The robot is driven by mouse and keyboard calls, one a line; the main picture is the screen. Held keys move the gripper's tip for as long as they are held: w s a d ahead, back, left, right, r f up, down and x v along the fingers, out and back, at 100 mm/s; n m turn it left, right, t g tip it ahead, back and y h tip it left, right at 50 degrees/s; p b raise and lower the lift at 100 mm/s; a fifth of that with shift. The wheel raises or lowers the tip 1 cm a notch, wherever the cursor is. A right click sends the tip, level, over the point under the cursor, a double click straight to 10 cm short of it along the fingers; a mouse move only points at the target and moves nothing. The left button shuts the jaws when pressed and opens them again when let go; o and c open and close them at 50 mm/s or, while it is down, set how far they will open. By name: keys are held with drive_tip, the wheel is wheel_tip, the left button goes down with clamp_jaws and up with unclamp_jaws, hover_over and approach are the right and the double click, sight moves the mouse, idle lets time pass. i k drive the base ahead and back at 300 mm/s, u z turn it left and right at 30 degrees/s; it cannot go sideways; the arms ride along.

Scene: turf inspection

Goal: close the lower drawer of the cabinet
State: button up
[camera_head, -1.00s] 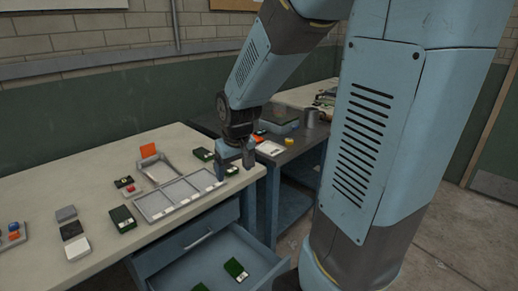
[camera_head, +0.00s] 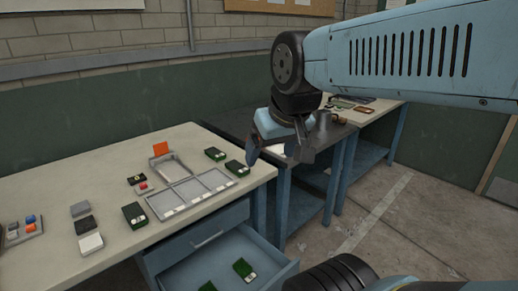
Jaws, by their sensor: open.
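The cabinet stands under the right part of the pale workbench. Its lower drawer (camera_head: 193,271) is pulled out and shows a blue-grey inside with two green boxes, one (camera_head: 243,268) near the middle and one (camera_head: 208,286) at the frame's bottom edge. The upper drawer (camera_head: 207,239) above it is shut and has a bar handle. My gripper (camera_head: 279,165) is open and empty, its fingers pointing down, in the air right of the bench's corner and above the open drawer's level. The lower drawer's front is largely cut off or hidden.
On the bench (camera_head: 60,185) lie a divided grey tray (camera_head: 190,193), several green boxes and small blocks. A darker table (camera_head: 233,125) with a grey cup (camera_head: 323,120) stands behind my gripper. Open floor (camera_head: 420,225) lies to the right.

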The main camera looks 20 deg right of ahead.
sight(213, 261)
drive_tip(key=u, duration=0.7)
drive_tip(key=k, duration=1)
drive_tip(key=z, duration=0.65)
